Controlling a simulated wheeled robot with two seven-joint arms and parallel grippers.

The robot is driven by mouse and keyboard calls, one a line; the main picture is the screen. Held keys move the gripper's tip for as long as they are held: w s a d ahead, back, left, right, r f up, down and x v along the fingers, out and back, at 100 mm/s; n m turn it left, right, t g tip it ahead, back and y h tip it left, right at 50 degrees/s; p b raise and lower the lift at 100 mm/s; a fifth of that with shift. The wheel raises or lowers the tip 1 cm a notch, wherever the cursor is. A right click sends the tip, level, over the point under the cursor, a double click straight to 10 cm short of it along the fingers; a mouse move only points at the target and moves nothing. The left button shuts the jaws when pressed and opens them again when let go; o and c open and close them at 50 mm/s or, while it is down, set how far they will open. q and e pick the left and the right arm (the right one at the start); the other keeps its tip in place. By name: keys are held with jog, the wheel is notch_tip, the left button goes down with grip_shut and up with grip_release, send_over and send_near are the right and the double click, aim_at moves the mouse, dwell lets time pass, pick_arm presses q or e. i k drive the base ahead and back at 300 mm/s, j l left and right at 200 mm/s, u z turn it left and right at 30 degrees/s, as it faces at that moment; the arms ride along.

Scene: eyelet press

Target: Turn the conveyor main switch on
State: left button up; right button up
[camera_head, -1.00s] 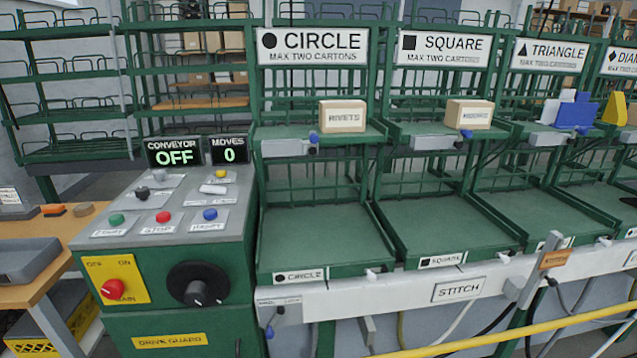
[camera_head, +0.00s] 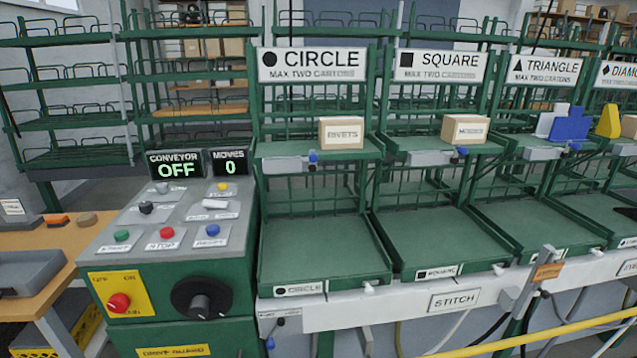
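The conveyor main switch is a red rotary knob (camera_head: 119,302) on a yellow plate (camera_head: 133,291) marked OFF and ON, on the front of the green control box (camera_head: 160,320) at the lower left. The knob sits toward the lower left of its plate, below the OFF marking. The conveyor display (camera_head: 176,165) reads OFF in green. The moves display (camera_head: 229,162) reads 0. Neither of my grippers is in view.
A large black dial (camera_head: 202,299) is right of the switch. Green, red and blue buttons (camera_head: 167,233) sit on the panel above. A wooden table (camera_head: 30,240) stands left. Labelled shelf bays hold cartons (camera_head: 341,131). A yellow rail (camera_head: 540,331) crosses the lower right.

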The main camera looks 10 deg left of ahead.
aim_at(117, 304)
jog(key=k+u, duration=0.1)
jog(key=u, duration=1.35)
